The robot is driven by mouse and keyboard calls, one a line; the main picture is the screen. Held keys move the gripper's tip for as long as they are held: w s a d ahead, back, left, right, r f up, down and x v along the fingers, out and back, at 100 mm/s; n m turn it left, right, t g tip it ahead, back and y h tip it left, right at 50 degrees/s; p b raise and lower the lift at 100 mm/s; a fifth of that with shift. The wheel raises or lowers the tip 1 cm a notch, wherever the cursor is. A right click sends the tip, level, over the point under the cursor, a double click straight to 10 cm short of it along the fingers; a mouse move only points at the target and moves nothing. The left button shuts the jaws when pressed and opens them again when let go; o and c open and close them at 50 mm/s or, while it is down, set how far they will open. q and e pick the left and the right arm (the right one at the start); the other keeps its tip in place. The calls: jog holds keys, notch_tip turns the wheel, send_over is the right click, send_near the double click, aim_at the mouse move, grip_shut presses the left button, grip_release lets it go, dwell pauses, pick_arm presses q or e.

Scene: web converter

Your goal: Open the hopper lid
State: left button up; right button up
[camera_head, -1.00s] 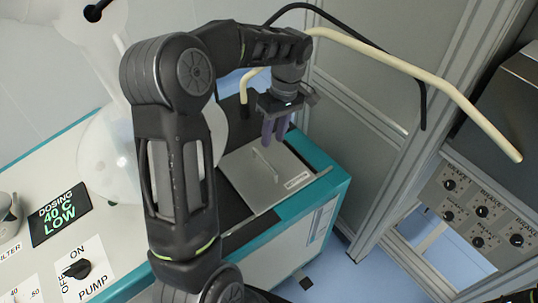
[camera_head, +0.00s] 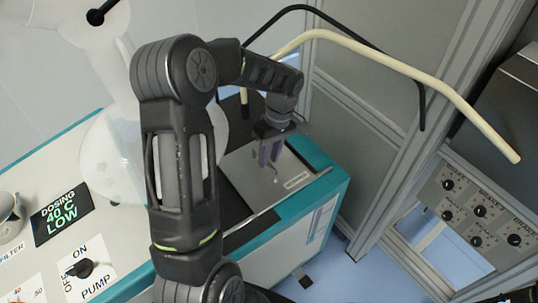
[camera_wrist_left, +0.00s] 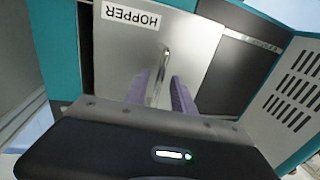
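The hopper lid (camera_head: 258,185) is a flat grey metal plate, lying closed in the top of the white and teal machine. It has a thin raised bar handle and a white label, which reads HOPPER in the left wrist view (camera_wrist_left: 131,17). My left gripper (camera_head: 270,155) points down over the lid at the handle. In the left wrist view the two purple fingers (camera_wrist_left: 160,92) are apart, with the handle (camera_wrist_left: 163,65) showing between them. Whether they touch the handle I cannot tell. In the head view the fingers hide most of the handle. My right gripper is not in view.
A cream hose (camera_head: 400,66) and a black hose (camera_head: 350,40) arch behind my left arm. A grey frame post (camera_head: 405,150) stands to the right, near a switch panel (camera_head: 480,212). A dosing display (camera_head: 62,215) and pump knob (camera_head: 80,268) are at left.

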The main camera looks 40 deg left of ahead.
pick_arm(q)
grip_shut()
dwell(1.2)
